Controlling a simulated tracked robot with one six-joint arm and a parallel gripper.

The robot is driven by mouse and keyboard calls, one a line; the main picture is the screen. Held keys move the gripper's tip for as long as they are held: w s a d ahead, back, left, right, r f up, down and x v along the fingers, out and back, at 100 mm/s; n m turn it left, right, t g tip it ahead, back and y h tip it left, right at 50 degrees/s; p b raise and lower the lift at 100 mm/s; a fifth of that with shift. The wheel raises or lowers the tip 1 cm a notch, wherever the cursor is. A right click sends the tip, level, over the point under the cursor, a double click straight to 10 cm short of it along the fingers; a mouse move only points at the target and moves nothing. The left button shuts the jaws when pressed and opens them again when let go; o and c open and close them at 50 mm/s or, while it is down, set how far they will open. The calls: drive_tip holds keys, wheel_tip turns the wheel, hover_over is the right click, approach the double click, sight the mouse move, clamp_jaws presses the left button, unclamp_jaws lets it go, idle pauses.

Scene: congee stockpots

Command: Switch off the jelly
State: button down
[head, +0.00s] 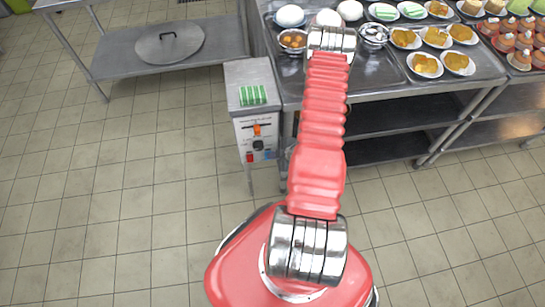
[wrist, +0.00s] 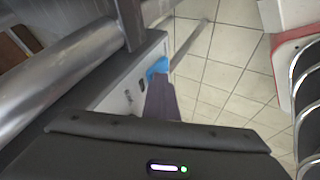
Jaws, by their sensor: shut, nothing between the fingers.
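A control box (head: 256,130) stands at the left end of the counter. Its front panel has an orange switch (head: 257,129), a black switch (head: 258,145), a red part (head: 250,157) and a blue part (head: 266,154); the lettering is too small to read. Green-and-white striped pieces (head: 253,95) lie on its top. In the wrist view, my gripper (wrist: 160,82) is shut and empty, its dark fingers pointing at a blue part (wrist: 157,67) on the panel's edge. Whether they touch it I cannot tell. In the head view my arm hides the gripper.
The counter (head: 375,75) holds several plates of food, bowls and white lidded things. A lower shelf (head: 390,118) is under it. A steel table (head: 110,55) with a round lid (head: 169,45) is at the left. The tiled floor (head: 110,200) is clear.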

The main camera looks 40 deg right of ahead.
drive_tip(key=shift+r, duration=0.5)
drive_tip(key=v, duration=1.2)
drive_tip(key=shift+a, duration=0.6)
drive_tip(key=shift+s+f, duration=0.1)
drive_tip(key=shift+s, duration=0.05)
